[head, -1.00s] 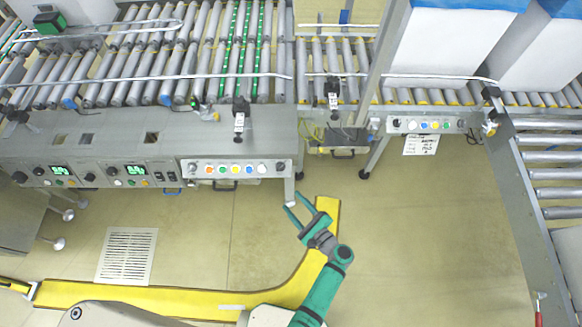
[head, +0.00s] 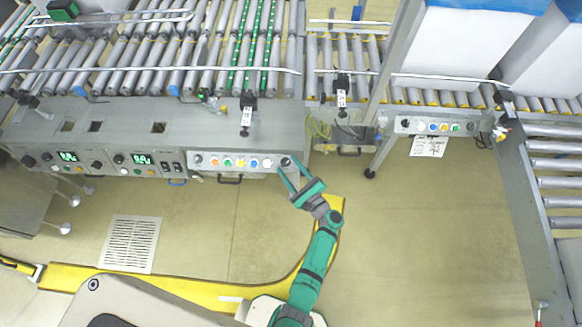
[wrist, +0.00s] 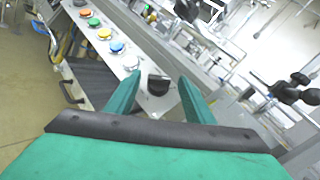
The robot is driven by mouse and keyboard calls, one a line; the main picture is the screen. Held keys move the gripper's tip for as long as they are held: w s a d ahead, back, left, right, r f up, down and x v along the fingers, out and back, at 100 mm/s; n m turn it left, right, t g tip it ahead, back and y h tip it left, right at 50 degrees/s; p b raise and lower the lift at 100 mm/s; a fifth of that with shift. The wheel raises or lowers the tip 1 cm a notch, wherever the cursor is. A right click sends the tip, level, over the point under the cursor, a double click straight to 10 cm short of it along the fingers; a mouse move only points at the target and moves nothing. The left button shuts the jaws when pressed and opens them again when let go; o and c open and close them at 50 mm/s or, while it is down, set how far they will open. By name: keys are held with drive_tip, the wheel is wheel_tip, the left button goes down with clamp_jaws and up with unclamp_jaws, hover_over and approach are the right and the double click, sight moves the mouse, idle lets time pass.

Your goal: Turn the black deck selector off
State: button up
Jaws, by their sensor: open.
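The black selector (head: 285,161) is a dark knob at the right end of the front button panel (head: 233,173). In the wrist view the black selector (wrist: 158,87) shows between my two green fingers. My gripper (head: 292,169) is open and reaches up to that end of the panel; in the wrist view the gripper (wrist: 160,79) has a finger on either side of the knob. I cannot tell whether a finger touches it. The knob's pointer and labels are too small to read.
A row of coloured buttons (head: 240,163) lies left of the knob, close to my left finger. A second button panel (head: 433,126) is at the right. Roller conveyors (head: 150,60) run behind the panels. The floor in front is open, with a yellow strip (head: 160,284).

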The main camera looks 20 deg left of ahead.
drive_tip(key=shift+w+a, duration=0.3)
drive_tip(key=shift+a, duration=0.05)
